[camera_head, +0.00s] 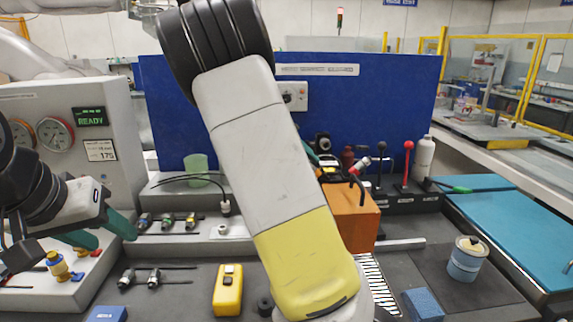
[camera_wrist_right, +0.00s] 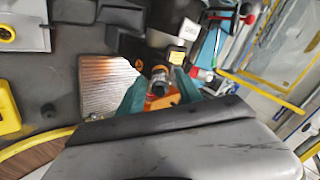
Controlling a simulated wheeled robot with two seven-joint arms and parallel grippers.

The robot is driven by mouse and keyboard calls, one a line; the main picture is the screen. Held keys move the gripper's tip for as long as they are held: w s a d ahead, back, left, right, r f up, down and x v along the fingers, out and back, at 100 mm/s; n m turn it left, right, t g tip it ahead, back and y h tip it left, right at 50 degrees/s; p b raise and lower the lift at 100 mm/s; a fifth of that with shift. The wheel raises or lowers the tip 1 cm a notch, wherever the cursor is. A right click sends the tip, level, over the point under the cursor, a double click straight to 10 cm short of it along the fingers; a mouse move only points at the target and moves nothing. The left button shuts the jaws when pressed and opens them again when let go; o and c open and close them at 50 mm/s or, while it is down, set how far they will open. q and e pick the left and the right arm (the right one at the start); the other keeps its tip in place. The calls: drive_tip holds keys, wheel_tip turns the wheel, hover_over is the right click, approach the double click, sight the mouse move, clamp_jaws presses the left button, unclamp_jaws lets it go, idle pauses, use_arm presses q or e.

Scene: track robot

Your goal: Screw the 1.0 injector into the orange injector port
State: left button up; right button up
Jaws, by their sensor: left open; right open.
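An orange block (camera_head: 354,222) stands right of centre, partly hidden behind my right arm. In the right wrist view, my right gripper (camera_wrist_right: 162,92) is open, its teal fingers on either side of a dark and metal cylindrical piece (camera_wrist_right: 158,78) above an orange surface (camera_wrist_right: 160,102). I cannot tell whether that piece is the injector or a port fitting, or whether the fingers touch it. Several small injector-like parts (camera_head: 168,221) lie in a rack at centre left; their labels are unreadable. My left gripper (camera_head: 101,232) is open and empty, left of the rack.
A grey console (camera_head: 75,120) with gauges and a READY display stands at left. A yellow device (camera_head: 228,290) lies at the front. A blue-and-white can (camera_head: 464,262) and a blue block (camera_head: 424,303) are at right. Red- and black-topped levers (camera_head: 407,160) stand behind.

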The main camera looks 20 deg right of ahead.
idle(0.4)
drive_tip(key=n, duration=0.3)
drive_tip(key=shift+n, duration=0.3)
drive_tip(key=n, duration=0.8)
drive_tip(key=shift+n, duration=1.1)
drive_tip(key=n, duration=1)
